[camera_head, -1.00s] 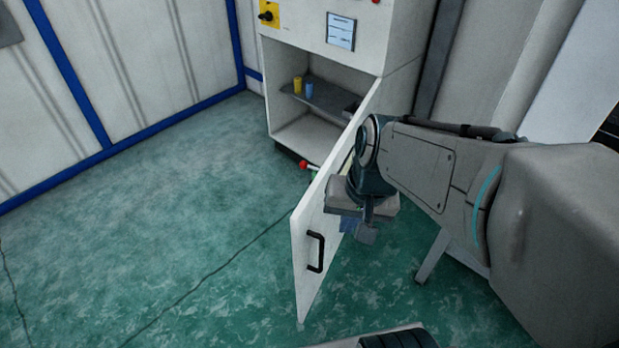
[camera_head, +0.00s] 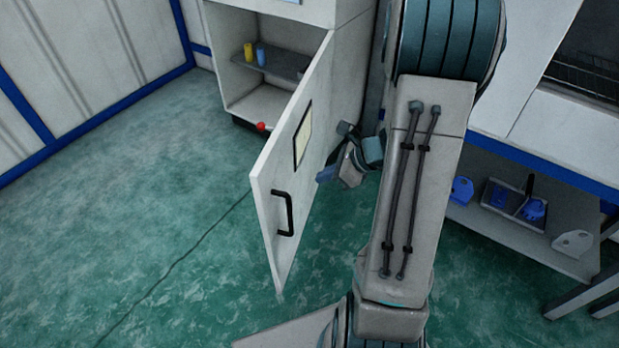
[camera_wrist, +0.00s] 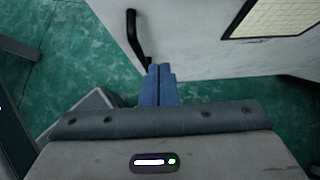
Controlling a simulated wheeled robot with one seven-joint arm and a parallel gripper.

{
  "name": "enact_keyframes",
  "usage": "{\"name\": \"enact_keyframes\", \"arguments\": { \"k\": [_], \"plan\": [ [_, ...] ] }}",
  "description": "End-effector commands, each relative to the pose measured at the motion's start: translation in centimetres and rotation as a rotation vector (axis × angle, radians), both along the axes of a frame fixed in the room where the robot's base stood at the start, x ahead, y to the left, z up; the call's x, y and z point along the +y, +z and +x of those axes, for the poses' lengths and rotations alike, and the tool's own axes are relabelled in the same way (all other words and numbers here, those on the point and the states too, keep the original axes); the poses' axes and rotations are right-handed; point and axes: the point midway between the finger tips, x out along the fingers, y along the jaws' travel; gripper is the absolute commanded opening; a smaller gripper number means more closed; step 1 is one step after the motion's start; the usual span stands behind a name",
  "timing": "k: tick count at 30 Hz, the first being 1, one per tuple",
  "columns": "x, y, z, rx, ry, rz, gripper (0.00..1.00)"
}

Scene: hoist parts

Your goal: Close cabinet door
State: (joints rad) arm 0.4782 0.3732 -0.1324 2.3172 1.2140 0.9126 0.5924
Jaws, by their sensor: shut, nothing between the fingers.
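The white cabinet door (camera_head: 285,165) stands wide open, swung out from the right side of the cabinet opening. A black handle (camera_head: 284,213) is near its free edge, and it also shows in the wrist view (camera_wrist: 135,38). My gripper (camera_head: 325,175) is beside the door's handle face, right of the handle in the head view. In the wrist view its blue fingers (camera_wrist: 158,85) are together and empty, pointing at the door face (camera_wrist: 190,40) close to the handle. I cannot tell whether the fingertips touch the door.
The cabinet (camera_head: 265,40) is open, with a yellow item (camera_head: 248,51) and a blue item (camera_head: 261,56) on its shelf. A red ball-like part (camera_head: 261,127) is at its base. A workbench shelf (camera_head: 530,230) stands at right. Green floor left of the door is clear.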

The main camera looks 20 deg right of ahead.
Motion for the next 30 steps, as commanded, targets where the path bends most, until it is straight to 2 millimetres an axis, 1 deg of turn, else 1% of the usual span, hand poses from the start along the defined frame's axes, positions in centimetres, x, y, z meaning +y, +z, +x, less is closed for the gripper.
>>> {"name": "enact_keyframes", "arguments": {
  "k": [1,12,16,21,30],
  "plan": [
    [0.6,-0.8,0.3,0.003,0.006,0.001,0.0],
    [5.1,-6.3,3.5,0.002,0.008,-0.001,0.0],
    [6.8,-6.1,4.7,-0.002,0.008,-0.002,0.0],
    [8.0,-6.0,5.6,-0.001,0.006,-0.003,0.0],
    [8.3,-6.0,5.9,-0.001,0.005,-0.003,0.0]
  ]
}}
